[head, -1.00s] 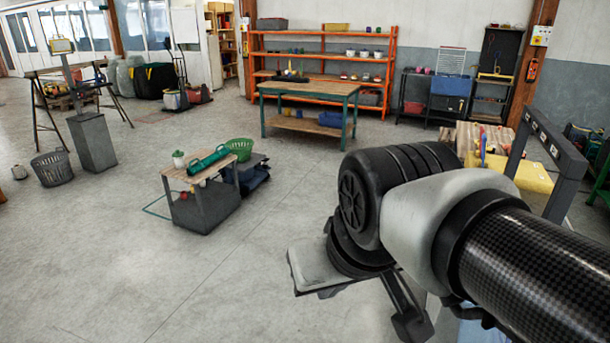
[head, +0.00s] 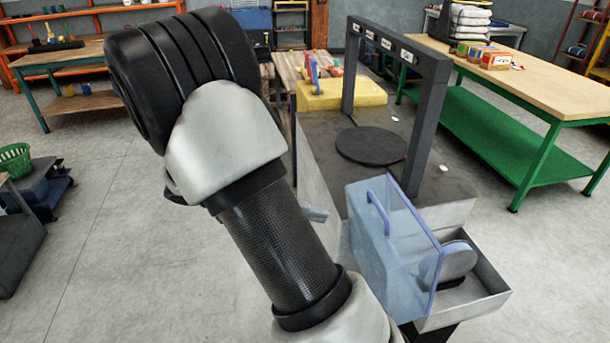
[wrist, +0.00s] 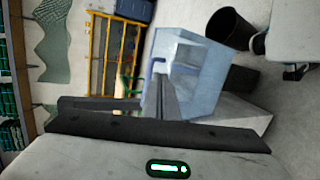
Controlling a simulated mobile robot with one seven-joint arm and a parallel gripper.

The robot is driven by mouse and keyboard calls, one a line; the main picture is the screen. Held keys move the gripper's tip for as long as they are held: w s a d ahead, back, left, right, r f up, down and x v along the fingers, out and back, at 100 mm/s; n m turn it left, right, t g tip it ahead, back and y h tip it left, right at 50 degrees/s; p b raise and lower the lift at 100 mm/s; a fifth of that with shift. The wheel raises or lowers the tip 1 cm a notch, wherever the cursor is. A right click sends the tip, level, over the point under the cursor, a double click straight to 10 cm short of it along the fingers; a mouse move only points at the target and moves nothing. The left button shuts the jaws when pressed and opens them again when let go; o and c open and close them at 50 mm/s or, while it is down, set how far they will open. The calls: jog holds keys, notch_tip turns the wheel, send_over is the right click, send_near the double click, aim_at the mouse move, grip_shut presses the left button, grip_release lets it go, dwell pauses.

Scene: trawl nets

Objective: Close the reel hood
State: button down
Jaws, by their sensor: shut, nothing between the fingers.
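The reel hood (head: 392,240) is a translucent blue box with a blue handle on its face. In the head view it stands up at the left side of an open light-grey housing (head: 490,300). The grey reel (head: 458,262) shows in the housing, partly behind the hood's edge, so the hood is open. The hood (wrist: 200,75) also fills the middle of the wrist view. My gripper (wrist: 164,72) is shut and empty, with its fingers in front of the hood near the handle; I cannot tell whether they touch. In the head view my arm hides most of the gripper.
A dark bench top with a black disc (head: 372,146) and a dark labelled frame (head: 432,115) stands just behind the hood. A yellow block (head: 342,95) sits beyond it. A green-legged table (head: 520,90) stands at right.

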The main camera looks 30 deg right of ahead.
jog(key=w+f+h+b, duration=0.2)
jog(key=w+f+h, duration=0.2)
send_near(375, 205)
jog(key=shift+t+h, duration=0.3)
jog(key=shift+t, duration=0.1)
jog(key=x, duration=0.6)
jog(key=shift+s+d+f, duration=0.15)
jog(key=shift+s+f, duration=0.1)
jog(key=shift+r+p, duration=0.15)
jog(key=shift+p, duration=0.15)
